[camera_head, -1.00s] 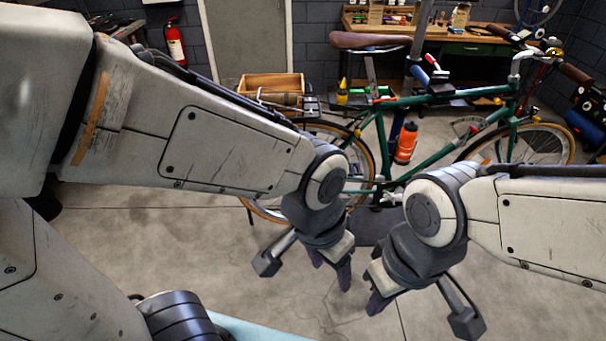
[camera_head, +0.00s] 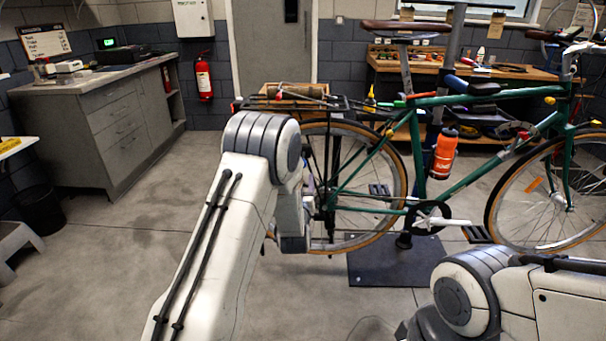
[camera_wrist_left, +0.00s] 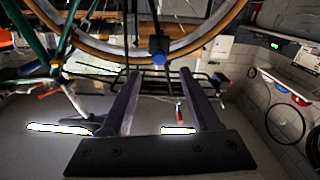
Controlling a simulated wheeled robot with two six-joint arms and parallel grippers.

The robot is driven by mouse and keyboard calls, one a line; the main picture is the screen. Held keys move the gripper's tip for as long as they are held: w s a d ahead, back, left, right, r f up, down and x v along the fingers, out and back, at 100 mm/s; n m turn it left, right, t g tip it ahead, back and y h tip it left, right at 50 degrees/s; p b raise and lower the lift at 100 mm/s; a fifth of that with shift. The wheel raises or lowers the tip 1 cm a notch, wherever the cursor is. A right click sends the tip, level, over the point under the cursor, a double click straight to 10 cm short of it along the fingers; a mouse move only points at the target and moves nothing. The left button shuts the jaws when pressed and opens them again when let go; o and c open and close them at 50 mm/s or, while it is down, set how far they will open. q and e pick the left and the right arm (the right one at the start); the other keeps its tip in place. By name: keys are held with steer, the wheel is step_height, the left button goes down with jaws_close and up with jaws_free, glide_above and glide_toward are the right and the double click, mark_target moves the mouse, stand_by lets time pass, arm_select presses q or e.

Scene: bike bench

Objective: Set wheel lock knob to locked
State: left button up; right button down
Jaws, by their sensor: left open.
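The green bicycle (camera_head: 480,98) hangs on a repair stand, its rear wheel (camera_head: 403,180) at the centre of the head view. The wheel's rim (camera_wrist_left: 215,28) crosses the top of the left wrist view, which appears upside down. My left gripper (camera_wrist_left: 159,73) is open and empty, its fingers pointing toward the wheel and rear rack. In the head view my left arm hides its fingers. A dark part with a blue piece (camera_wrist_left: 158,57) shows between the fingertips; I cannot tell whether it is the wheel lock knob. My right gripper's fingers are out of view below the head picture.
The rear rack carries a wooden crate (camera_head: 300,87). The stand's dark base plate (camera_head: 385,265) lies on the floor below. A workbench (camera_head: 385,62) stands behind, a grey cabinet (camera_head: 105,125) at left. The floor left of my left arm is mostly clear.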

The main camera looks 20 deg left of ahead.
arm_select(q)
steer(key=x, duration=1)
steer(key=shift+d, duration=0.1)
jaws_close()
stand_by(1.2)
